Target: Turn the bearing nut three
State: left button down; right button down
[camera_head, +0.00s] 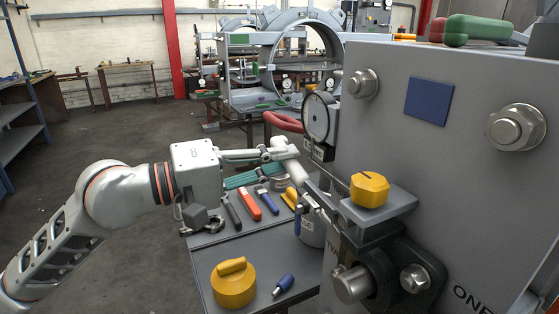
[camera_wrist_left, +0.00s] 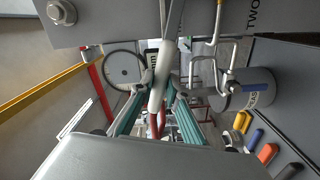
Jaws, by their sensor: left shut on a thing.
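My left gripper (camera_head: 278,160) is shut on a pale grey bar-like handle (camera_head: 293,170), beside the left edge of the large grey panel (camera_head: 440,70). In the left wrist view the handle (camera_wrist_left: 162,75) is blurred and lies between the teal-padded fingers (camera_wrist_left: 160,110). I cannot tell what the handle's far end joins. No nut marked three can be read. The panel shows the words TWO (camera_head: 334,255) and ONE (camera_head: 474,299). A large hex bolt (camera_head: 517,128) and a smaller one (camera_head: 362,83) sit on its face. My right gripper is not in view.
A round dial gauge (camera_head: 317,117) stands close behind the handle. A yellow knob (camera_head: 369,189) sits on a bracket of the panel. Open floor lies at left.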

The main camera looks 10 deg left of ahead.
pick_arm(q)
jog(key=shift+x, duration=0.75)
dwell(0.3)
jog(key=c, duration=1.9)
grip_release()
jog(key=c, duration=0.4)
